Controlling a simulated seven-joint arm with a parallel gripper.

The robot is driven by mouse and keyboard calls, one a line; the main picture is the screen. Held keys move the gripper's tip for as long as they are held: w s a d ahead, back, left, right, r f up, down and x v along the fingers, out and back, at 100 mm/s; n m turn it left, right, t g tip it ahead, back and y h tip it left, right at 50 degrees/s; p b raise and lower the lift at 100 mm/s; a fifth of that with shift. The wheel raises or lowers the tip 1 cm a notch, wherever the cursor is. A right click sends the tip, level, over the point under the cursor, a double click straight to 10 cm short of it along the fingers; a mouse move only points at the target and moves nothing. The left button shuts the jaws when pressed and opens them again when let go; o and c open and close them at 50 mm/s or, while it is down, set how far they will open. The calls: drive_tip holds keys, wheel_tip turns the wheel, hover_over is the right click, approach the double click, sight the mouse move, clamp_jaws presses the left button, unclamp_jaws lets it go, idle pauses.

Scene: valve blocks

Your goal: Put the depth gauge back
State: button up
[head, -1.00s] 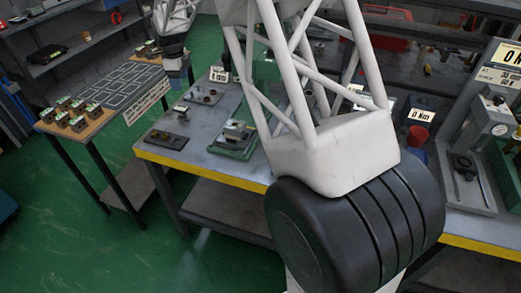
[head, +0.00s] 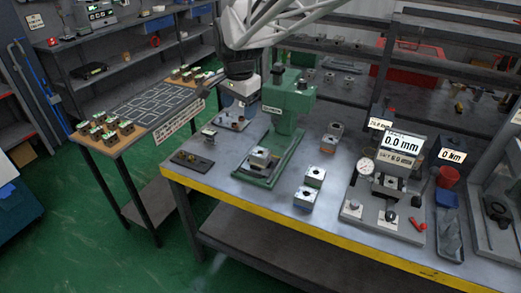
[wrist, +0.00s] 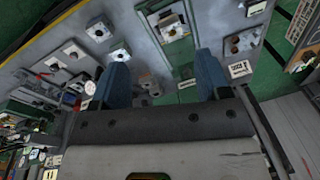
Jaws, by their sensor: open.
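A gauge station (head: 378,205) with a round dial (head: 366,167) and a lit display (head: 403,144) reading 0.0 mm stands on the right part of the grey bench. A small black-knobbed piece (head: 391,216) sits on its base plate; I cannot tell whether this is the depth gauge. My gripper (head: 241,99) is over the bench's left part, beside the green press (head: 283,125) and well left of the station. In the wrist view, the blue fingers of my gripper (wrist: 162,66) are apart, with nothing held between them.
Metal valve blocks (head: 305,197) stand between press and station. A side table (head: 150,103) holds several blocks at left. Bare bench lies around the blocks.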

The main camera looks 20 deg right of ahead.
drive_tip(key=s+d+f+n, duration=0.1)
drive_tip(key=s+n, duration=0.4)
drive_tip(key=s, duration=0.8)
drive_tip(key=s+f+n+t, duration=0.1)
drive_tip(key=s+n, duration=0.5)
drive_tip(key=s, duration=0.8)
drive_tip(key=shift+s+d+f, duration=0.15)
drive_tip(key=shift+d+f, duration=0.25)
drive_tip(key=shift+f, duration=0.1)
